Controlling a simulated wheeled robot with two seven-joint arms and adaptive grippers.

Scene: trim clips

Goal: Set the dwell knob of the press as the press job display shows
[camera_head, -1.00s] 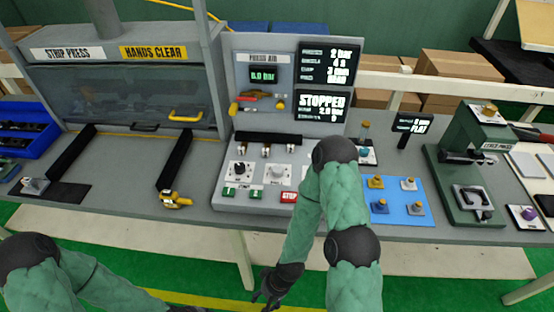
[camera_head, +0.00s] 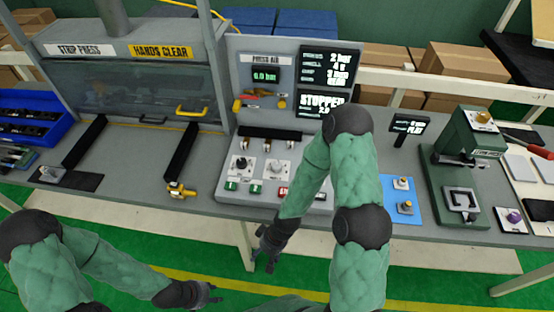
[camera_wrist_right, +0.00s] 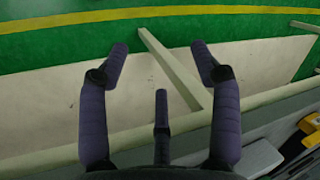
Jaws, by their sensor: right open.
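The press job display (camera_head: 327,66) reads 2 bar, 4 s and 3 mm on its upper lines; its last line is too small to read. Below it, the control panel (camera_head: 226,190) carries a black knob (camera_head: 242,163) and a pale knob (camera_head: 275,167). Their labels and settings are too small to read, so I cannot tell which is dwell. My right gripper (camera_head: 266,264) is open and empty in front of the bench, below the panel; the right wrist view (camera_wrist_right: 158,50) shows its spread fingers. My left gripper (camera_head: 214,293) looks open and empty, low over the floor.
My right arm hides part of the panel's right side. A second display (camera_head: 321,103) reads STOPPED. A yellow-handled clamp (camera_head: 180,190) lies left of the panel. A blue mat (camera_head: 405,218) and a green press (camera_head: 470,150) are at right. The bench front edge is near my right gripper.

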